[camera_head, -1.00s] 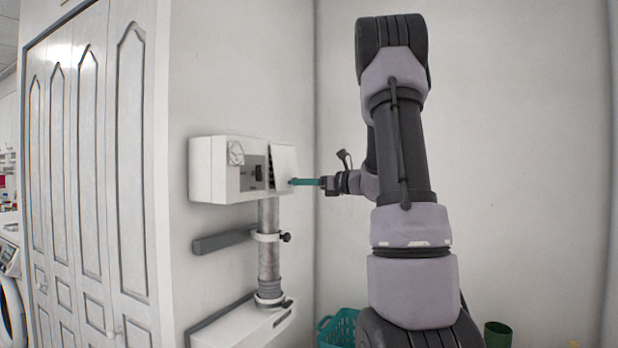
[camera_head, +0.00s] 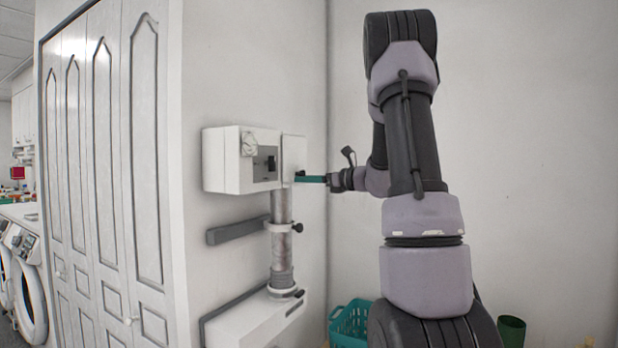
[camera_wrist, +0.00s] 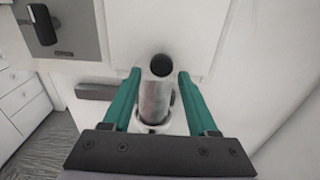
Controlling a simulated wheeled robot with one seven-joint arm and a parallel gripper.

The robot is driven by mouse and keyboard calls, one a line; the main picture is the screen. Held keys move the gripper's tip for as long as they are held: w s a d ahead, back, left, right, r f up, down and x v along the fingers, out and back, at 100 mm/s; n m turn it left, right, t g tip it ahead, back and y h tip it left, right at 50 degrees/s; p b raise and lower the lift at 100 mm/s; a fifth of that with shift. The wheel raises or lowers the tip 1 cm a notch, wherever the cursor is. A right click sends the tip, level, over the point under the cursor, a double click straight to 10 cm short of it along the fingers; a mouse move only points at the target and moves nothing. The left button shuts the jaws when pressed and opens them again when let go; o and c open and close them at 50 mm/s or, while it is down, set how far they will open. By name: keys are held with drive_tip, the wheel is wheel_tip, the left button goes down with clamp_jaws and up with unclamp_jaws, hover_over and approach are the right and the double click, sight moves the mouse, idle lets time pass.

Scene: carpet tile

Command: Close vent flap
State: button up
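The vent flap (camera_head: 294,152) is a white panel at the right end of the white wall box (camera_head: 226,160). It looks flat against the box front, with no dark gap showing. My gripper (camera_head: 300,178) is at the flap's lower edge. Its two teal fingers (camera_wrist: 160,76) are apart, one on each side of the knob, with visible space between. Whether a fingertip touches the flap cannot be told.
A grey pipe (camera_head: 281,235) with a clamp runs below the box to a lower white unit (camera_head: 245,325). A grey bar (camera_head: 238,231) is on the wall beside it. A teal basket (camera_head: 350,322) and a green bin (camera_head: 511,331) stand on the floor. White closet doors (camera_head: 100,150) are at left.

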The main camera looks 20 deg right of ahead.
drive_tip(key=shift+r, duration=0.25)
drive_tip(key=shift+s+d, duration=0.1)
drive_tip(key=v, duration=1)
drive_tip(key=shift+s+d, duration=0.15)
drive_tip(key=shift+s, duration=0.05)
